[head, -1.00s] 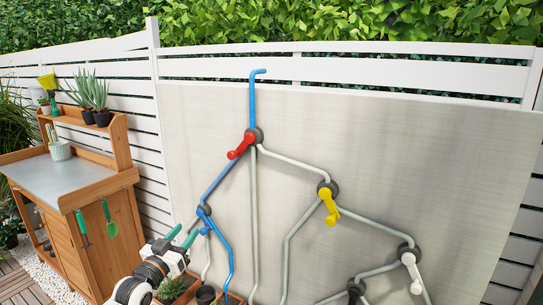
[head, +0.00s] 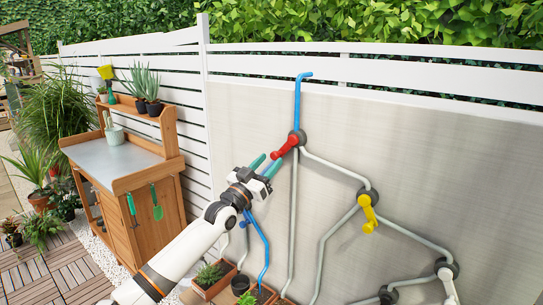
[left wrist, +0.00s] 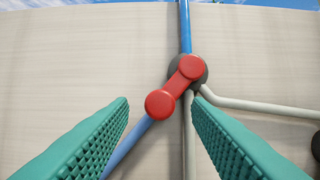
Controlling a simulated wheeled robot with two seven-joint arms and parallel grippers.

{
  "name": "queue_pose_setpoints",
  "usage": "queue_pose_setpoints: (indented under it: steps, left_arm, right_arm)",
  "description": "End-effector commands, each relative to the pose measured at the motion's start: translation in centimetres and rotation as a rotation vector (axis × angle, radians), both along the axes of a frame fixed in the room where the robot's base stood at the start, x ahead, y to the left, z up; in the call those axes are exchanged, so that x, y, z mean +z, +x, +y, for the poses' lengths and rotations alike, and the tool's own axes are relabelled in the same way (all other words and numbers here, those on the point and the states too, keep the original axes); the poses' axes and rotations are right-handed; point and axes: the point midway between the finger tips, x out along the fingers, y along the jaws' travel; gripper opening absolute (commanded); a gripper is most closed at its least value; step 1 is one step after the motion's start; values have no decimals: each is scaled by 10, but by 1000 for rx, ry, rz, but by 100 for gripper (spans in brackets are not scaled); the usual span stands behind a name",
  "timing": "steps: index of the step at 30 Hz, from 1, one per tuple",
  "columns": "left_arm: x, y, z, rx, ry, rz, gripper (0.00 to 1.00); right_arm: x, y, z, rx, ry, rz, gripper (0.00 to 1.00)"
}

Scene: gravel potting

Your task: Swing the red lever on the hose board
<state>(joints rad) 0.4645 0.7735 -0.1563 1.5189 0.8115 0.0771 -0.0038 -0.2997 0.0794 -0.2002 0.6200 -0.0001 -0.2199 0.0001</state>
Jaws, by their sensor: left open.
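The red lever (head: 286,146) is on a round dark hub (head: 301,137) at the top of the hose board (head: 390,145), just below the blue pipe (head: 298,97). It slants down and left from its pivot. My left gripper (head: 266,165) is open near the lever's lower end. In the left wrist view, the red lever (left wrist: 175,88) shows between and beyond the two green fingers (left wrist: 157,140), with its round knob toward the lower left. No contact shows there, and nothing is between the fingers. My right gripper is out of view.
A yellow lever (head: 368,212) and a white lever (head: 448,282) are lower right on the board, and a blue lever (head: 246,218) is below my left gripper. Planters (head: 213,282) stand at the board's foot. A wooden potting bench (head: 130,190) is at left.

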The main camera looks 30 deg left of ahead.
Motion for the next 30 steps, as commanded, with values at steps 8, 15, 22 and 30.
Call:
queue_pose_setpoints:
  steps: [8,15,22,30]
  left_arm:
    - [8,19,-1,0,0,0,44]
    - [7,20,-2,0,0,1,44]
    - [7,19,-2,0,0,1,15]
    - [7,19,-1,1,-1,1,0]
  right_arm:
    - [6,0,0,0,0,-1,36]
    - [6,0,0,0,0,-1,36]
    - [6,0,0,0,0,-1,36]
    - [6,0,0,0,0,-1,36]
